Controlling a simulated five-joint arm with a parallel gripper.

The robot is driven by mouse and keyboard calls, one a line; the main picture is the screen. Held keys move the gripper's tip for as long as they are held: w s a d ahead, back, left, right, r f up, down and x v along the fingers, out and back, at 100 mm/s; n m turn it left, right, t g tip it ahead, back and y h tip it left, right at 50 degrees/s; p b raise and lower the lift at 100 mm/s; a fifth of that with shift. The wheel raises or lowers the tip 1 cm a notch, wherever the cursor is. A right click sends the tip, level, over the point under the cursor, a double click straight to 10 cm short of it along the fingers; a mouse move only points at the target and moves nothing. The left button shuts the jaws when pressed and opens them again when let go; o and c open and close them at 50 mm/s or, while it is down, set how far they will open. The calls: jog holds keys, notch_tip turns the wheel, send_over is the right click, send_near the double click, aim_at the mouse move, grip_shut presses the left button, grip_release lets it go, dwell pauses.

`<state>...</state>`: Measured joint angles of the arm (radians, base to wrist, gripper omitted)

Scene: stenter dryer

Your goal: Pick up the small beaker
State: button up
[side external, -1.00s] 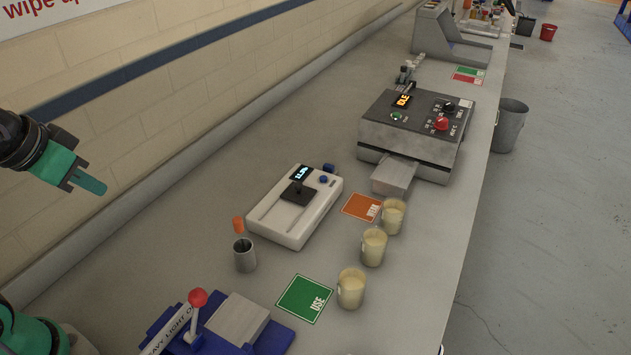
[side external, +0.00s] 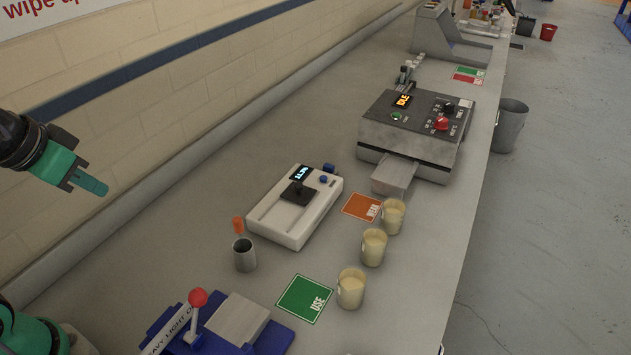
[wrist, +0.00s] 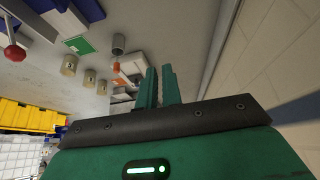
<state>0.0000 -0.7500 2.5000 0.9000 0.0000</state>
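Three similar cream-filled beakers stand upright in a row on the bench: a near one (side external: 351,290), a middle one (side external: 373,248) and a far one (side external: 392,217). I cannot tell clearly which is the small beaker; the near one looks slightly larger in the side view. They also show in the wrist view, left of the fingers: one (wrist: 69,65), another (wrist: 89,79) and a third (wrist: 102,88). My gripper (side external: 100,188) is high at the left, well away from the beakers. In the wrist view its green fingers (wrist: 160,75) are slightly apart with nothing between them.
A grey metal cup (side external: 245,257) and an orange item (side external: 238,225) stand left of the beakers. A white scale (side external: 270,222), green USE card (side external: 304,299), orange card (side external: 362,207), blue press with red knob (side external: 198,298) and grey machine (side external: 400,140) surround them.

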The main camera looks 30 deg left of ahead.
jog(key=o, duration=1.3)
jog(key=g, duration=0.6)
send_over(354, 273)
jog(key=s, duration=0.2)
notch_tip(354, 273, down, 16)
jog(key=shift+d+f, duration=0.2)
jog(key=shift+f, duration=0.55)
jog(key=shift+d+f, duration=0.15)
jog(key=shift+f, duration=0.55)
jog(key=shift+f, duration=0.1)
